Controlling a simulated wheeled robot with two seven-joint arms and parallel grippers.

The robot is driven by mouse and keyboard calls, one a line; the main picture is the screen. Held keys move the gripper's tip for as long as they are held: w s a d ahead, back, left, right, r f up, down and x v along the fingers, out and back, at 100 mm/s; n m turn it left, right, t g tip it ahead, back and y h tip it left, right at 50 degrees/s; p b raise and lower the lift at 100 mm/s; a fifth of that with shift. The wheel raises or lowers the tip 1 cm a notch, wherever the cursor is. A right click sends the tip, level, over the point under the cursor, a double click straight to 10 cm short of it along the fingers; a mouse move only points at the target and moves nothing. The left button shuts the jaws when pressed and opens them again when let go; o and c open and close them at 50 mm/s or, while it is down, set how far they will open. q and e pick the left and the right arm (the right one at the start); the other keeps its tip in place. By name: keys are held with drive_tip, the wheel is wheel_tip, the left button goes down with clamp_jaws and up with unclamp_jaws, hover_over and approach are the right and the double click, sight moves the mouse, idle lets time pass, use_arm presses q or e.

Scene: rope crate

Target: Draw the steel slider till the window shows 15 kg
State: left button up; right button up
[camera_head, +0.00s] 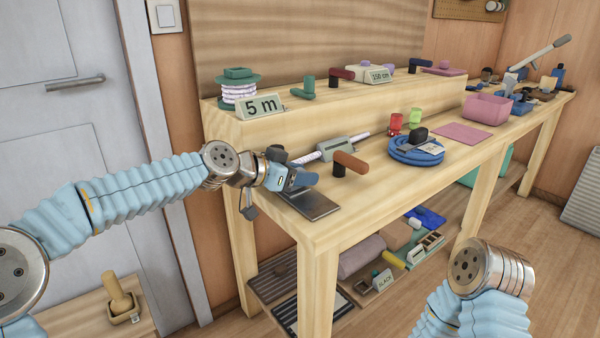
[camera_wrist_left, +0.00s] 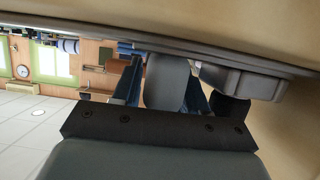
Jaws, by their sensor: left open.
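A grey-green housing (camera_head: 336,148) lies on the bench with a pale rod sticking out at both ends. I cannot make out a window reading or tell which part is the steel slider. A dark metal plate (camera_head: 311,203) lies flat at the bench's near left corner. My left gripper (camera_head: 297,180) is open over the near left edge of the bench, just above and beside this plate. In the left wrist view the left gripper (camera_wrist_left: 168,88) shows close up, with a grey box-like part (camera_wrist_left: 240,82) beyond it; contact is unclear. My right gripper is out of view.
A brown-handled knob (camera_head: 350,161) stands right of the housing. A blue hose coil (camera_head: 416,150), a red cup (camera_head: 395,124) and a pink mat (camera_head: 461,133) lie farther right. A raised shelf with a "5 m" sign (camera_head: 262,105) runs behind. The bench front between is clear.

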sight(318, 201)
use_arm(q)
clamp_jaws()
drive_tip(key=s+d+b, duration=0.1)
drive_tip(key=s+b, duration=0.1)
drive_tip(key=s+d+b, duration=0.2)
drive_tip(key=shift+s+d+f, duration=0.15)
drive_tip(key=shift+s, duration=0.1)
drive_tip(key=shift+s+d, duration=0.15)
drive_tip(key=shift+s, duration=0.05)
unclamp_jaws()
drive_tip(key=shift+r, duration=0.2)
